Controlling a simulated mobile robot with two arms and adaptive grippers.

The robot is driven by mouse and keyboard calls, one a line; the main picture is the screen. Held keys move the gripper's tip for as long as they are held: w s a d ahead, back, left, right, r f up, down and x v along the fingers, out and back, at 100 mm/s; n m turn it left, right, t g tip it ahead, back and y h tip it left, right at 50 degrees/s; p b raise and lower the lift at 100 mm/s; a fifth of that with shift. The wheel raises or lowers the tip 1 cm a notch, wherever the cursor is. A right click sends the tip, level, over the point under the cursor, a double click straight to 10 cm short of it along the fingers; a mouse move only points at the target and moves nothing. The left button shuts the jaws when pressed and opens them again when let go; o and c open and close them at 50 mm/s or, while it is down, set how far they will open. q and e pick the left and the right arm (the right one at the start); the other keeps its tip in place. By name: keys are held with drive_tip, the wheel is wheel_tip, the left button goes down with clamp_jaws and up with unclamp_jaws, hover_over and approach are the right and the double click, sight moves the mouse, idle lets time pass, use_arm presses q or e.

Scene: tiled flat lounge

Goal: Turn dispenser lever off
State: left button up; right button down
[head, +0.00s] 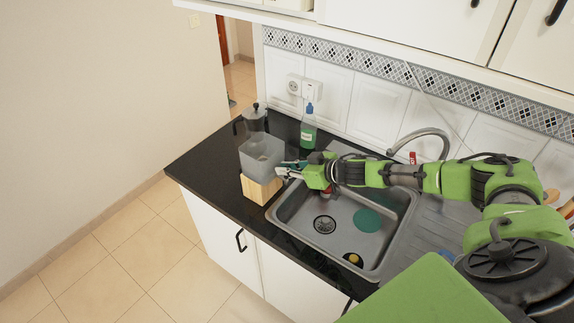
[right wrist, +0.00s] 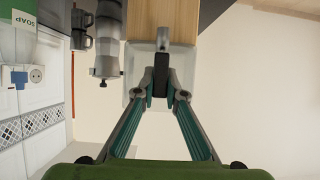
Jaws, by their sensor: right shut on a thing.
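The dispenser is a grey, see-through container (head: 262,152) on a light wooden base (head: 258,189), at the left end of the black counter. In the right wrist view, which looks upside down, the wooden base (right wrist: 147,24) is at the top, with the pale container (right wrist: 133,72) below it. A dark lever (right wrist: 160,72) stands out on the dispenser's front. My right gripper (head: 281,172) reaches in from the right over the sink. Its fingertips (right wrist: 160,87) are shut on the lever, one on each side. The lever is hidden in the head view. My left gripper is out of view.
A moka pot (head: 253,118) stands behind the dispenser. A green soap bottle (head: 308,132) stands near the wall. The steel sink (head: 292,212) with its curved tap (head: 428,132) lies under my right arm. Open tiled floor (head: 130,250) is at the left.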

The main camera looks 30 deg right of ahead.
drive_tip(key=shift+w, duration=0.1)
idle(0.7)
drive_tip(key=c, duration=2)
unclamp_jaws()
drive_tip(key=shift+c, duration=0.2)
drive_tip(key=v, duration=1.2)
drive_tip(key=shift+r, duration=0.2)
drive_tip(key=shift+w, duration=0.1)
